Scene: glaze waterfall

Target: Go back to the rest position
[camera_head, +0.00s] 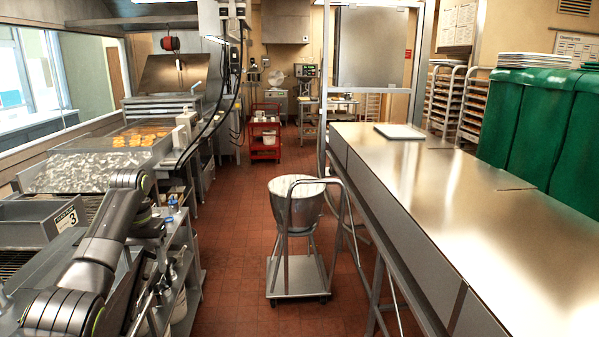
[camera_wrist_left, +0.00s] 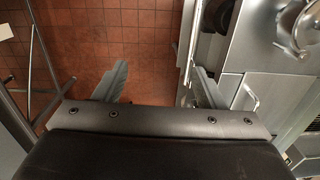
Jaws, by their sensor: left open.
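My left arm comes in at the lower left of the head view, bent up and over beside the fryer line. My left gripper (camera_wrist_left: 160,86) shows in the left wrist view, with its two grey fingers spread wide apart. Nothing is between the fingers; the red tiled floor and the edge of the metal equipment lie beyond them. In the head view its fingertips are hard to make out. My right arm and gripper are not in view.
A steel bowl on a wheeled cart (camera_head: 296,240) stands mid-aisle. A long steel counter (camera_head: 430,190) runs along the right, with a white tray (camera_head: 399,132) on it. The glazing machine with doughnuts (camera_head: 140,137) is at left. A red cart (camera_head: 265,137) stands farther back. Floor between is clear.

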